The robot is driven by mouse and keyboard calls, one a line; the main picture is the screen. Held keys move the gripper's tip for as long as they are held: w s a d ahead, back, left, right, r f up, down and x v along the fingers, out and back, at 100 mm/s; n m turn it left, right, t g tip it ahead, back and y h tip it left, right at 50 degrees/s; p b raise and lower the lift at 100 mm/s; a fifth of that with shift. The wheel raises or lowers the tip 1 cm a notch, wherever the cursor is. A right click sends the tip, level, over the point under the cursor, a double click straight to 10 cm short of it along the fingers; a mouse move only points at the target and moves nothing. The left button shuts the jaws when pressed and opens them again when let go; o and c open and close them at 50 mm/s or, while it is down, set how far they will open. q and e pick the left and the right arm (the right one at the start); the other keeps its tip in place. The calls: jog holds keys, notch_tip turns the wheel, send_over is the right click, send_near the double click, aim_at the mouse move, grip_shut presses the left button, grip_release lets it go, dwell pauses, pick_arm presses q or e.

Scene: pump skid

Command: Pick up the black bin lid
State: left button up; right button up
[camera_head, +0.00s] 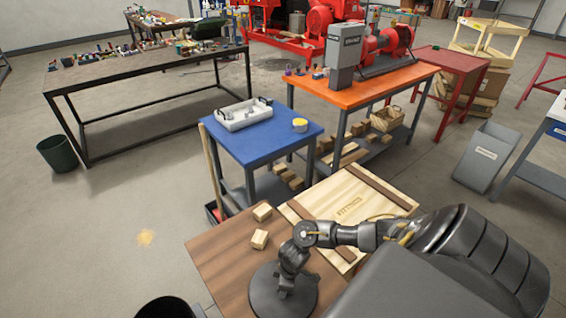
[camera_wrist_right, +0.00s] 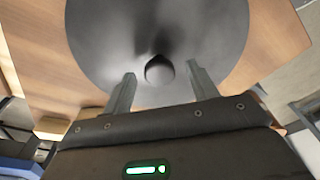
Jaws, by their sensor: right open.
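The black bin lid (camera_head: 266,296) is a round dark disc lying on the brown wooden table, near the bottom of the head view. In the right wrist view the lid (camera_wrist_right: 105,40) fills the upper middle, with a small round knob (camera_wrist_right: 159,70) at its centre. My right gripper (camera_head: 287,282) is over the lid, pointing down. In the wrist view its two fingers (camera_wrist_right: 162,84) are spread, one on each side of the knob, and hold nothing. I cannot tell how far the fingertips are above the lid. My left gripper is not in view.
Wooden blocks (camera_head: 260,239) lie on the brown table (camera_head: 215,262) left of my arm. A blue table (camera_head: 270,145) with a grey tray (camera_head: 243,114) is farther back. A dark bin (camera_head: 168,307) shows at the bottom edge.

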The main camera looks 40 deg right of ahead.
jog(key=shift+w+f, duration=0.2)
jog(key=shift+f, duration=0.75)
jog(key=shift+a, duration=0.1)
jog(key=c, duration=1.2)
jog(key=shift+c, duration=0.2)
jog(key=shift+r, duration=0.1)
jog(key=shift+r, duration=0.6)
jog(key=s+a+r+p, duration=0.4)
jog(key=s+a+r, duration=0.1)
jog(key=s+r, duration=0.6)
jog(key=shift+s+a+r, duration=0.15)
jog(key=shift+s+r, duration=0.2)
jog(key=shift+s, duration=0.65)
